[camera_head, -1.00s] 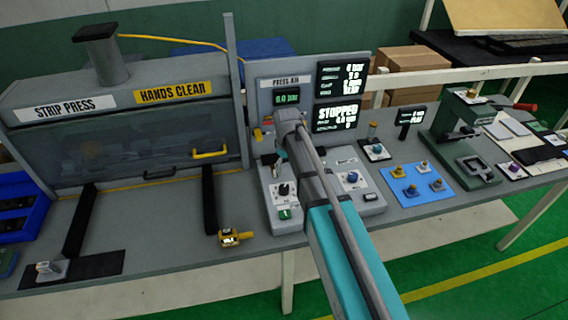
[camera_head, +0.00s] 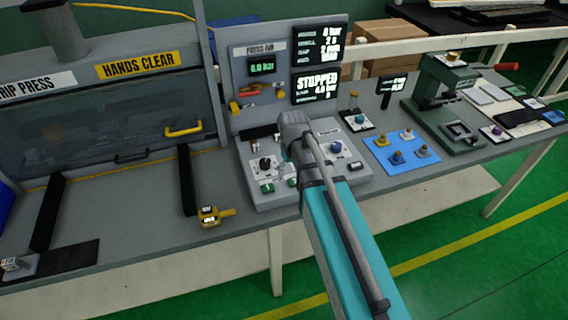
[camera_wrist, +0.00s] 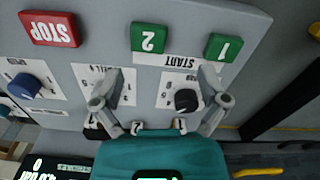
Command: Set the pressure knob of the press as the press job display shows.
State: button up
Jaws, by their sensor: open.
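My gripper (camera_wrist: 163,72) is open and empty over the console. In the wrist view the black knob (camera_wrist: 187,98) lies between the fingers, close to the right one. The left finger covers part of a middle white dial plate (camera_wrist: 128,90). The blue knob (camera_wrist: 25,87) is outside the fingers. The job display (camera_head: 319,46) shows a first line in bar; its digit is not clear.
Green START buttons (camera_wrist: 149,38) and (camera_wrist: 223,47) and a red STOP button (camera_wrist: 49,28) sit on the console near the fingers. The air panel (camera_head: 262,68) reads 0.0 bar. A yellow-and-black device (camera_head: 210,215) lies left of the console. A blue mat (camera_head: 400,153) with several knobs lies right.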

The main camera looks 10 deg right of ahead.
jog(key=s+d+f+m+b, duration=0.4)
jog(key=s+f+b, duration=0.3)
jog(key=s, duration=0.2)
jog(key=shift+s+d+f, duration=0.2)
jog(key=shift+d+f, duration=0.15)
jog(key=shift+d, duration=0.4)
